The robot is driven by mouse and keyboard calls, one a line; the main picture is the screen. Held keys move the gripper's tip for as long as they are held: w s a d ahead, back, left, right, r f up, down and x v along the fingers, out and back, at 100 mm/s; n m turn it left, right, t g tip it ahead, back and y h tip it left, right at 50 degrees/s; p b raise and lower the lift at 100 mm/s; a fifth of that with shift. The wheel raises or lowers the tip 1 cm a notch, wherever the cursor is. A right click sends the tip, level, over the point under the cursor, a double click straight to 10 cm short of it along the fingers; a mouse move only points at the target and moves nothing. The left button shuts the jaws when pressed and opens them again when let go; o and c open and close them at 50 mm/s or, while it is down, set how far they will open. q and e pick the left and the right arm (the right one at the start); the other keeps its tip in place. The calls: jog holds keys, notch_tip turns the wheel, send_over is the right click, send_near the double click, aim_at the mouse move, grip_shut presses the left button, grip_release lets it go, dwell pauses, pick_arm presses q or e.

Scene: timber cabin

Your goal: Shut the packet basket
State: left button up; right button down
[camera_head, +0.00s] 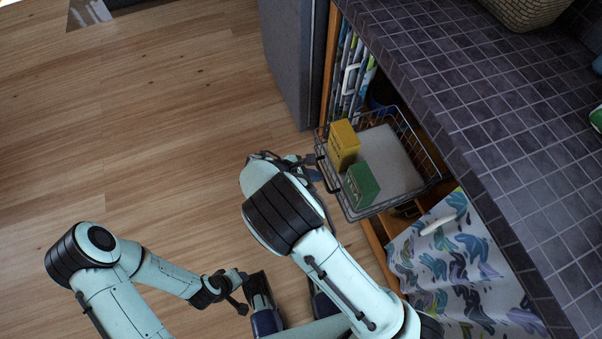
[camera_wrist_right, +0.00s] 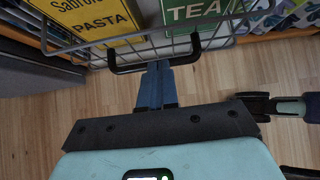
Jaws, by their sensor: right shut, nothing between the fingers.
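The packet basket (camera_head: 351,211) is a wire drawer pulled out from under the tiled counter. A yellow pasta packet (camera_head: 343,146) and a green tea packet (camera_head: 362,185) stand in it. Its black front handle (camera_wrist_right: 115,69) shows in the right wrist view, with both packets behind the wires. My right gripper (camera_wrist_right: 157,72) is shut and empty, its blue fingertips close to the handle and basket front; contact is unclear. In the head view my right wrist hides most of that gripper (camera_head: 315,173). My left gripper (camera_head: 241,292) is low, away from the basket; its opening is unclear.
A grey appliance (camera_head: 287,60) stands beyond the basket. Patterned curtains (camera_head: 460,257) hang under the counter (camera_head: 480,110) on the near side, and more fabric hangs on the far side. A woven basket (camera_head: 525,10) sits on the counter. The wooden floor to the left is clear.

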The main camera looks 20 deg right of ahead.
jog(key=shift+w+d+r, duration=0.15)
jog(key=shift+d, duration=1.7)
pick_arm(q)
jog(key=shift+w+a+f, duration=0.25)
jog(key=shift+w+f, duration=0.05)
jog(key=shift+w, duration=0.15)
pick_arm(e)
jog(key=d+p, duration=0.3)
jog(key=d, duration=1.1)
send_near(419, 142)
notch_tip(419, 142, down, 5)
jog(key=d, duration=0.3)
jog(key=shift+w+d+p, duration=0.2)
jog(key=shift+d+p, duration=0.15)
jog(key=shift+d, duration=0.3)
pick_arm(q)
jog(key=s+d+r+g, duration=0.1)
jog(key=s+d+r, duration=0.2)
jog(key=s+r, duration=0.2)
jog(key=shift+s+g+h, duration=0.4)
jog(key=shift+s, duration=0.25)
pick_arm(e)
jog(key=shift+d, duration=0.35)
pick_arm(q)
jog(key=shift+a, duration=0.1)
